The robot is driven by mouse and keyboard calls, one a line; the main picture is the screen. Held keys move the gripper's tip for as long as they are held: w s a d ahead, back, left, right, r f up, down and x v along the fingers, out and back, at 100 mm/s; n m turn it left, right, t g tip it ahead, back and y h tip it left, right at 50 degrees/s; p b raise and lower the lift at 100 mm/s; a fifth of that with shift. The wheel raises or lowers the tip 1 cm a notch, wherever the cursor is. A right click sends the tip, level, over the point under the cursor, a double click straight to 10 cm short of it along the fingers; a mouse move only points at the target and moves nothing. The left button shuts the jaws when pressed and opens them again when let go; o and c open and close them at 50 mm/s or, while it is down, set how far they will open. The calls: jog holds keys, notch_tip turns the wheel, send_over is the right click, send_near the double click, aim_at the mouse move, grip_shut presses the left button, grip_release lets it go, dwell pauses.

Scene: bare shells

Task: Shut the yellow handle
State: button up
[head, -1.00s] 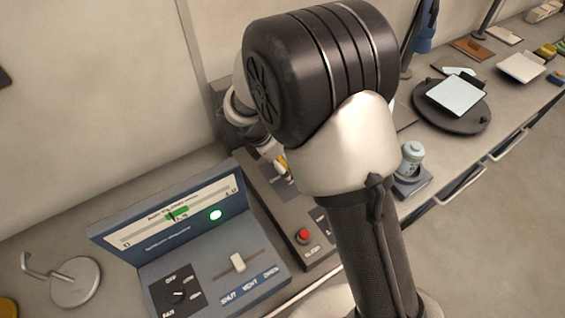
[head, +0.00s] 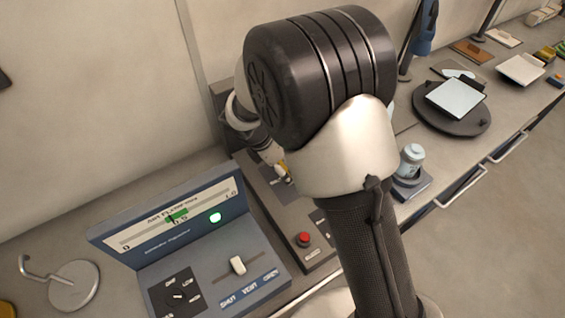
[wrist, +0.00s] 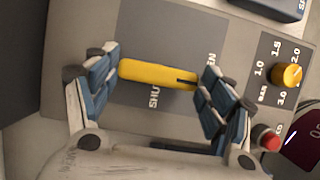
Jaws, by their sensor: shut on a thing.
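In the head view a small yellow part of the handle (head: 283,169) shows beside my gripper (head: 277,165); my arm hides much of the panel.
A yellow knob (wrist: 287,75) with a pressure scale and a red button (wrist: 267,139) sit right of the handle. A blue-grey console (head: 215,275) with a slider and a lit green lamp stands left of the panel. A pale blue jar (head: 411,158) stands to the right.

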jog(key=shift+m+p, duration=0.3)
jog(key=shift+c, duration=0.4)
jog(key=m+p, duration=0.1)
jog(key=m, duration=0.1)
jog(key=m+g+h+p, duration=0.1)
jog(key=m, duration=0.1)
jog(key=shift+w+r+g, duration=0.1)
jog(key=shift+w+g, duration=0.05)
jog(key=shift+g, duration=0.15)
jog(key=m+g+p, duration=0.1)
jog(key=m+p, duration=0.1)
jog(key=m, duration=0.2)
jog(key=shift+w+g, duration=0.15)
jog(key=shift+g, duration=0.25)
jog(key=m, duration=0.2)
jog(key=m+g+p, duration=0.1)
jog(key=m, duration=0.2)
jog(key=shift+w+g+y, duration=0.1)
jog(key=shift+g+y, duration=0.2)
jog(key=shift+y, duration=0.1)
jog(key=m+g+y, duration=0.1)
jog(key=m, duration=0.3)
jog(key=shift+w+d+p, duration=0.1)
jog(key=shift+p, duration=0.2)
jog(key=shift+m, duration=0.3)
jog(key=o, duration=1.1)
jog(key=shift+c, duration=0.2)
